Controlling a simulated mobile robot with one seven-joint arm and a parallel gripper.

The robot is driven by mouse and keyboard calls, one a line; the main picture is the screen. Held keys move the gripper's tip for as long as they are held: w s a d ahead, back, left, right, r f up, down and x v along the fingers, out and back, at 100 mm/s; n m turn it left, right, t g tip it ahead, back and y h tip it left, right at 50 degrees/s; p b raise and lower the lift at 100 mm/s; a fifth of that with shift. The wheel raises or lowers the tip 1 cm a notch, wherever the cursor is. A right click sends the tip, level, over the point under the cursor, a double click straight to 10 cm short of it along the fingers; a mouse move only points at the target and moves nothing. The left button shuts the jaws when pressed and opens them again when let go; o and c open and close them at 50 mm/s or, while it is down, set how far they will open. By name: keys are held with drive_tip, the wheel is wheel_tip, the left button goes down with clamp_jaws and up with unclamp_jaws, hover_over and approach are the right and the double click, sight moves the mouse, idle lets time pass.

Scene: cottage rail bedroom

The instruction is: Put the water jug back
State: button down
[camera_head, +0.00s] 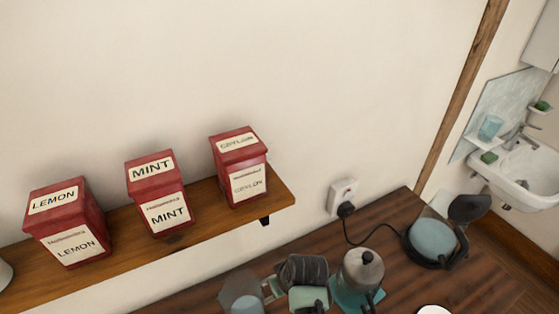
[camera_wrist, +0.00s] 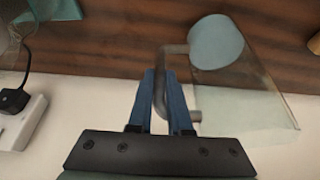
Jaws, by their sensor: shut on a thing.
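The water jug is clear glass with pale blue in its base. It shows in the wrist view (camera_wrist: 245,90) right of my fingers, and in the head view as a greyish translucent shape (camera_head: 241,292) at the bottom edge, partly cut off. My gripper (camera_wrist: 160,75) is shut on the jug's grey handle, with one blue finger on each side. In the head view my gripper (camera_head: 270,288) is just right of the jug. The jug is over or on the dark wooden counter (camera_head: 395,270); I cannot tell if its base touches.
A wooden shelf (camera_head: 280,189) above the counter holds red tins of lemon (camera_head: 67,225), mint (camera_head: 158,195) and Ceylon (camera_head: 238,170) tea.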

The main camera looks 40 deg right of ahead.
drive_tip(key=shift+w+f, duration=0.1)
drive_tip(key=shift+f, duration=0.05)
drive_tip(key=shift+f, duration=0.15)
drive_tip(key=c, duration=0.8)
unclamp_jaws()
drive_tip(key=shift+c, duration=0.2)
drive_tip(key=v, duration=1.2)
drive_tip(key=shift+b, duration=0.35)
